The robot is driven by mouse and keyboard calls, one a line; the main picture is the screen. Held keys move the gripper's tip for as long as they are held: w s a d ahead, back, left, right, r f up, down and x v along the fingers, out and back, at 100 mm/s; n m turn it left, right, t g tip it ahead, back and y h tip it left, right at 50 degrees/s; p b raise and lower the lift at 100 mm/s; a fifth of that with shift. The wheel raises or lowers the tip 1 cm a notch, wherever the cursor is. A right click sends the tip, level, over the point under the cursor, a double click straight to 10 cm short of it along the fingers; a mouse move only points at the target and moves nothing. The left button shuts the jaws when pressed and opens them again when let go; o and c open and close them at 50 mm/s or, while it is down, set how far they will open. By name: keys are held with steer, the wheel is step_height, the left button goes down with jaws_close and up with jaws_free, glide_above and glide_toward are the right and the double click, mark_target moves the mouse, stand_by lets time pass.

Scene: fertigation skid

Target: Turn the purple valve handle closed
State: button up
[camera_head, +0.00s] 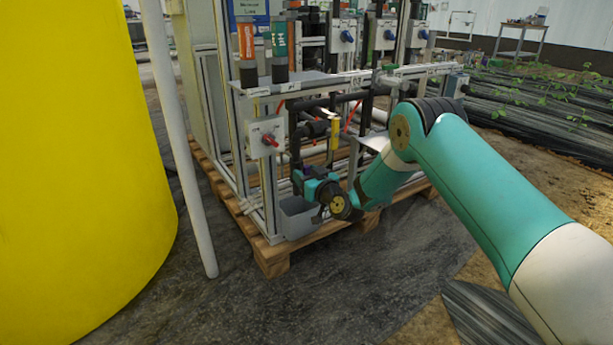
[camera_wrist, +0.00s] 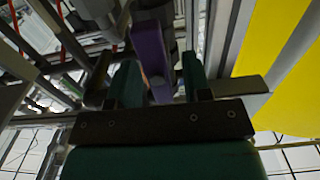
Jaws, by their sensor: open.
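The purple valve handle (camera_wrist: 149,48) shows in the wrist view as a flat lever. It stands between the two teal fingers of my gripper (camera_wrist: 158,68). The gripper is open. The handle lies nearer the left finger, with a gap to the right finger; I cannot tell whether it touches the left one. In the head view, my gripper (camera_head: 312,184) is low at the front of the skid, above a grey bin. Only a small patch of purple shows there, and my wrist hides most of the valve.
A grey bin (camera_head: 297,219) sits below my gripper on the wooden pallet (camera_head: 271,258). A control box with a red switch (camera_head: 270,139) is above left. Frame posts and pipes surround the spot. A white pole (camera_head: 183,150) and a yellow tank (camera_head: 75,170) stand left.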

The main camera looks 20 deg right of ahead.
steer(key=shift+c, duration=0.3)
jaws_close()
steer(key=shift+m, duration=0.3)
steer(key=m+p, duration=0.1)
steer(key=m, duration=0.2)
steer(key=m+p, duration=0.1)
steer(key=shift+d+m+p, duration=0.25)
steer(key=shift+m+p, duration=0.05)
steer(key=shift+p, duration=0.05)
steer(key=m, duration=0.2)
steer(key=m+p, duration=0.1)
steer(key=shift+w+d+f+m+p, duration=0.1)
steer(key=shift+d+f+m+p, duration=0.05)
steer(key=shift+m+p, duration=0.2)
steer(key=shift+d+f+m+p, duration=0.15)
steer(key=shift+m+p, duration=0.25)
steer(key=shift+m, duration=1.1)
steer(key=shift+a+f+m+p, duration=0.1)
steer(key=shift+f+m+p, duration=0.2)
steer(key=shift+m, duration=1.25)
steer(key=shift+d+f+m+p, duration=0.1)
steer(key=shift+m+p, duration=0.35)
steer(key=shift+m, duration=1.05)
